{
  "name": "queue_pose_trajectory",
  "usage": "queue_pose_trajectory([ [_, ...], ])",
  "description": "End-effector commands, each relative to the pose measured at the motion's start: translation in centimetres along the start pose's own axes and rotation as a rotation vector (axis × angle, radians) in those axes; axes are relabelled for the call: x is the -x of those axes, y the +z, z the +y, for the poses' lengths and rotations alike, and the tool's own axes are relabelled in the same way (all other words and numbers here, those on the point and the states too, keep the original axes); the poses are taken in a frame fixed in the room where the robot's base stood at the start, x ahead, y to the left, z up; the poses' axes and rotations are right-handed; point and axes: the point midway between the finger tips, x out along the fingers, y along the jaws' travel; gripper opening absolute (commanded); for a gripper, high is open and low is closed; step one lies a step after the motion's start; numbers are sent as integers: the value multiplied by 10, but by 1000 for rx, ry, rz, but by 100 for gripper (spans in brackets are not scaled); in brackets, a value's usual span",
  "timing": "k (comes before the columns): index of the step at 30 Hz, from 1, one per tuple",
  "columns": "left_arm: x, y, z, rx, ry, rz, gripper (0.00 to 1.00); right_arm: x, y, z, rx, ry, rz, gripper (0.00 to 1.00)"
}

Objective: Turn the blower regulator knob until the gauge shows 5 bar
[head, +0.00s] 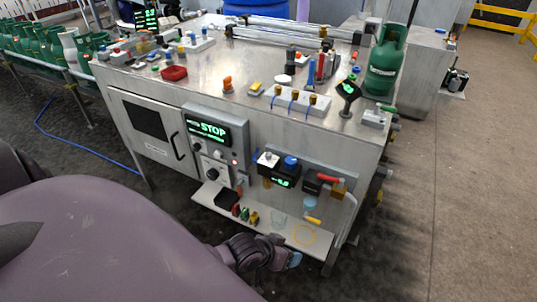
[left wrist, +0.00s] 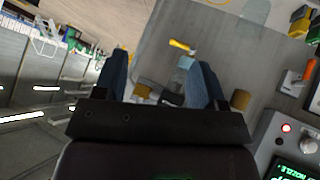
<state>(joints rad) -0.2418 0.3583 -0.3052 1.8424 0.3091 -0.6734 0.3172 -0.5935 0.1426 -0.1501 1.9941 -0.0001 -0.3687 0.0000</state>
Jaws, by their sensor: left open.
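The blower regulator is on the front panel of the bench, with a blue knob (head: 291,161) on top. Its gauge is a small dark box with green digits (head: 283,183); the value is too small to read surely. My left gripper (head: 293,260) is low in front of the bench, below the regulator and by the lower shelf, apart from the knob. In the left wrist view its two blue fingers (left wrist: 161,75) are spread with nothing held. I cannot make out the knob in that view. My right gripper is not in view.
The lower shelf (head: 262,229) carries small coloured parts. A control box showing STOP (head: 209,129) is left.

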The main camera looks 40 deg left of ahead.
Motion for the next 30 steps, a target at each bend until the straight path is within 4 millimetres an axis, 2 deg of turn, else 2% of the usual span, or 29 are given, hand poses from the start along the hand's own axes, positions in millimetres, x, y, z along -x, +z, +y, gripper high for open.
queue_pose_trajectory([
  [3, 11, 12, -2, -26, -23, 42, 64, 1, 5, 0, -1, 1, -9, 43],
  [13, 36, 29, -11, -104, -92, 129, 64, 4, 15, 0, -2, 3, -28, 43],
  [30, 46, 36, -15, -131, -123, 154, 64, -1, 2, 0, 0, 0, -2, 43],
])
